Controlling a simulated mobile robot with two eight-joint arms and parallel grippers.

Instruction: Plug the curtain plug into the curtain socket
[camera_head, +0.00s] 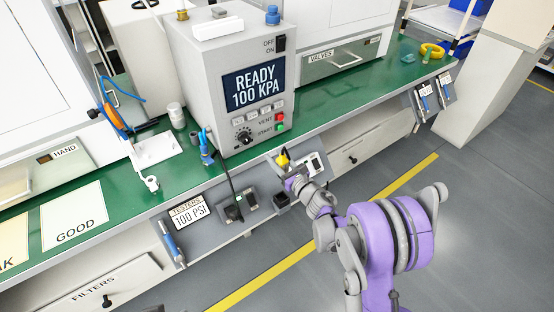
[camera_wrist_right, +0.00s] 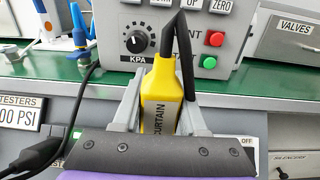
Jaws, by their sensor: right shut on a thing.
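The yellow curtain plug (camera_wrist_right: 160,90), labelled CURTAIN, is upright between the fingers of my right gripper (camera_wrist_right: 160,112), which is shut on it. A thick black cable bends over from its top. In the head view the yellow plug (camera_head: 283,160) and my right gripper (camera_head: 288,170) are just in front of the bench edge, below the press's buttons. No socket labelled curtain can be read. A small dark box (camera_head: 282,200) on the bench front and a white-faced unit (camera_head: 312,166) are near the gripper. My left gripper is out of view.
The press (camera_head: 205,85) reads READY 100 KPA and stands on the green bench (camera_head: 330,95). A black plug (camera_wrist_right: 38,153) with a cable sits left of the gripper at the bench front. A TESTERS panel (camera_head: 190,213) is further left. The floor in front is clear.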

